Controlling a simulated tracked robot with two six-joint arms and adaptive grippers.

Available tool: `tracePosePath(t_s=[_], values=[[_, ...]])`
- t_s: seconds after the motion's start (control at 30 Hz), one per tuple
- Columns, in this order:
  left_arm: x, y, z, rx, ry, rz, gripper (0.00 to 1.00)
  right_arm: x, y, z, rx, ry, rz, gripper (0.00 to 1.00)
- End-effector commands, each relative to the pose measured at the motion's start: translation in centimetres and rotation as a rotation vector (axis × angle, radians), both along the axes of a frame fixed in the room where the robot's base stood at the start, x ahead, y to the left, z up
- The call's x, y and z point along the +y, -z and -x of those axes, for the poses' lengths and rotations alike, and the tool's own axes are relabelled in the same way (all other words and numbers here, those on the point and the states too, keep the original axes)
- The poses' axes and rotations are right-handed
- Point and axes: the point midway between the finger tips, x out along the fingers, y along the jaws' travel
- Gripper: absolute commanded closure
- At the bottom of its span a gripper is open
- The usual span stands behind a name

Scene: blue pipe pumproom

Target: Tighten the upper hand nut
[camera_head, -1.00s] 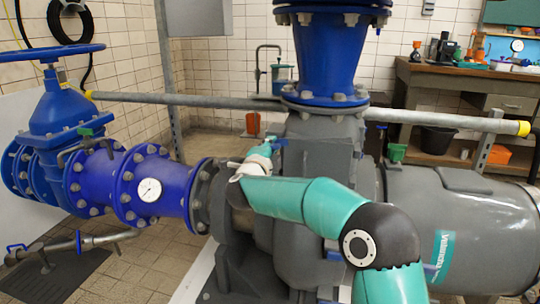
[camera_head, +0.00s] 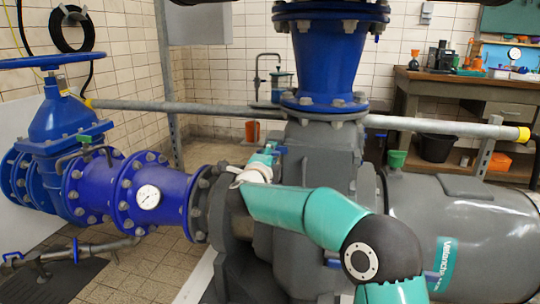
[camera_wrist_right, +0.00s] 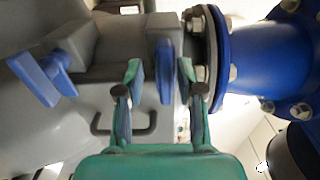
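The upper hand nut is a blue wing-shaped nut (camera_wrist_right: 166,72) on the grey pump housing. In the right wrist view it stands between the two teal fingers of my right gripper (camera_wrist_right: 160,76), with gaps visible on both sides. In the head view the right gripper (camera_head: 268,156) is at the upper left of the pump housing, and a small blue part of the nut (camera_head: 280,151) shows beside it. A second blue hand nut (camera_wrist_right: 40,78) is at the left of the wrist view, clear of the fingers. My left gripper is not in view.
The blue flange (camera_wrist_right: 214,72) and pipe are close to the right of the fingers. A grey handle (camera_wrist_right: 126,124) is on the housing. In the head view a grey rail (camera_head: 200,108) crosses behind the pump, and a blue vertical pipe (camera_head: 325,60) rises above it.

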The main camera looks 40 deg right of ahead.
Motion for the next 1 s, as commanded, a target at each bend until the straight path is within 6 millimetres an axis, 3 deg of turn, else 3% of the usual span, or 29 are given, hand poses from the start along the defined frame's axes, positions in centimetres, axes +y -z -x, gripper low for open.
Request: tracePosePath(t_s=[0.37,0.8,1.0], values=[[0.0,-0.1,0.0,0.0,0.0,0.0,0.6,0.9,-0.2,0.5,-0.003,-0.005,0.002,0.62],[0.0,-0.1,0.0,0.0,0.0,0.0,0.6,7.1,-0.2,5.8,-0.002,-0.006,0.002,0.62],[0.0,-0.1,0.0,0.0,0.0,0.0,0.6,8.8,-0.1,7.3,-0.002,-0.003,0.001,0.62]])
